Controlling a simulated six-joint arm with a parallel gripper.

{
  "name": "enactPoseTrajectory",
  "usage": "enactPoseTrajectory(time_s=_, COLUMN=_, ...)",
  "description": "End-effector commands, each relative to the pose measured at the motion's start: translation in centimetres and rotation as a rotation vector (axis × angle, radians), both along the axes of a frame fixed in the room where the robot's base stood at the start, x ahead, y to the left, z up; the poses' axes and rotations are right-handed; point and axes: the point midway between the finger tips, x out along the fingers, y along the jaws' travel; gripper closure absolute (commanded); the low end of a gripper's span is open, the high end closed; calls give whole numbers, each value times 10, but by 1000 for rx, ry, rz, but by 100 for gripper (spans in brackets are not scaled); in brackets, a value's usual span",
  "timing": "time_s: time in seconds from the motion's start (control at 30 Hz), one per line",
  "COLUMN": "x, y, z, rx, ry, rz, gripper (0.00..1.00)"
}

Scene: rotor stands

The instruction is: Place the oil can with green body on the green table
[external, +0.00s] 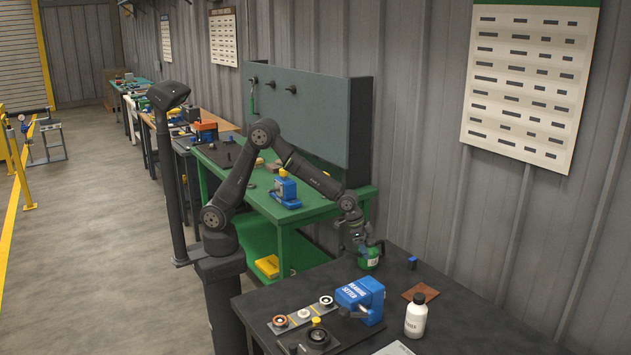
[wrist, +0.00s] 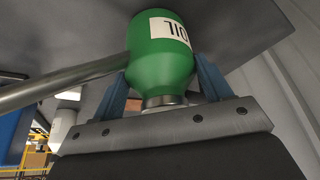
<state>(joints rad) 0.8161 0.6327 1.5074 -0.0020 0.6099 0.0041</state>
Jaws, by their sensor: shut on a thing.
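The oil can with green body (external: 369,257) is at my gripper (external: 362,238), over the back left edge of the dark table. In the wrist view the can (wrist: 160,60) shows a white label reading OIL and a long grey spout pointing left. My gripper's blue fingers (wrist: 163,88) stand on both sides of the can and are shut on it. Whether the can touches the dark tabletop is hard to tell. The green table (external: 318,208) stands behind and to the left of the can.
The dark table (external: 470,325) holds a blue bearing seater (external: 360,298), a white bottle (external: 416,315), a brown pad (external: 421,293) and a small blue block (external: 412,262). The green table carries a blue device with a yellow top (external: 285,190). A grey pegboard (external: 310,115) rises behind it.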

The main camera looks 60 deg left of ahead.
Motion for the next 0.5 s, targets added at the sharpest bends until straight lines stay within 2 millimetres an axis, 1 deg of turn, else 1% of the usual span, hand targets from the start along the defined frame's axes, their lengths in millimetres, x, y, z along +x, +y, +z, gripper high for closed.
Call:
enactPoseTrajectory(time_s=0.13, x=0, y=0, z=1, rx=-1, ry=-1, rz=0, gripper=61)
enactPoseTrajectory(time_s=0.27, x=0, y=0, z=-2, rx=-1, ry=-1, rz=0, gripper=61)
enactPoseTrajectory(time_s=0.3, x=0, y=0, z=-3, rx=-1, ry=-1, rz=0, gripper=27)
enactPoseTrajectory(time_s=0.37, x=0, y=0, z=-2, rx=-1, ry=-1, rz=0, gripper=15)
enactPoseTrajectory(time_s=0.4, x=0, y=0, z=-2, rx=-1, ry=-1, rz=0, gripper=7)
enactPoseTrajectory(time_s=0.5, x=0, y=0, z=-2, rx=-1, ry=-1, rz=0, gripper=7)
